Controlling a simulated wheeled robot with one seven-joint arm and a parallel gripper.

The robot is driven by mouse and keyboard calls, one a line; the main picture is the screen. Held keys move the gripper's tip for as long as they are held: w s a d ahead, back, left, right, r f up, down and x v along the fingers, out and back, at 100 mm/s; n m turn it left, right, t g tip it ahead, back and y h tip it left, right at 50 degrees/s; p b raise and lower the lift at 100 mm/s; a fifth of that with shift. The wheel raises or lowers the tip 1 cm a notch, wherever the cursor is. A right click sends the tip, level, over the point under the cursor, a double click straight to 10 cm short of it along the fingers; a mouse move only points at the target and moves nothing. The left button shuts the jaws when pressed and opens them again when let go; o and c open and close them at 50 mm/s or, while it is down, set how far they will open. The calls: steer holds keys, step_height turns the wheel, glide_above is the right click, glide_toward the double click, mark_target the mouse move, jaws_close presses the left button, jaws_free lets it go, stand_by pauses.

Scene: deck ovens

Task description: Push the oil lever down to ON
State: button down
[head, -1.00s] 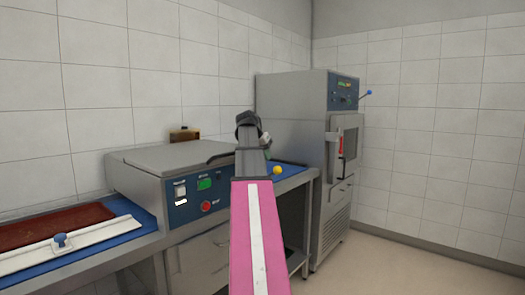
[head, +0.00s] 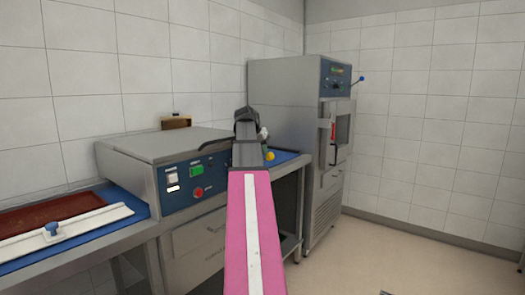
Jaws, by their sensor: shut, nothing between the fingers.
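A thin lever with a blue ball end (head: 361,79) sticks out, tilted up to the right, from the tall grey cabinet (head: 275,90). A yellow ball (head: 269,156) shows just right of my arm, by the blue surface; whether it is a lever's knob is unclear. No label marks either as the oil lever, and no ON mark is readable. My gripper (head: 246,116) is at the dark far end of my pink arm, shut and empty, left of both. The arm hides most of its fingers. It appears apart from the blue-ended lever.
A grey machine (head: 170,148) with a green switch and red knob stands left of my arm. A blue-surfaced bench with a brown tray (head: 45,212) and white bar is at far left. A red-handled door (head: 334,140) fronts the cabinet.

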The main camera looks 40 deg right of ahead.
steer(key=s+f+m+t+y, duration=0.1)
steer(key=s+f+t, duration=0.1)
steer(key=f+t, duration=0.2)
steer(key=s+d+f+m+t+y, duration=0.1)
steer(key=s+f+t, duration=0.1)
steer(key=f+t, duration=0.2)
steer(key=shift+s+d+f, duration=0.15)
steer(key=shift+s+f, duration=0.1)
steer(key=shift+f, duration=1.2)
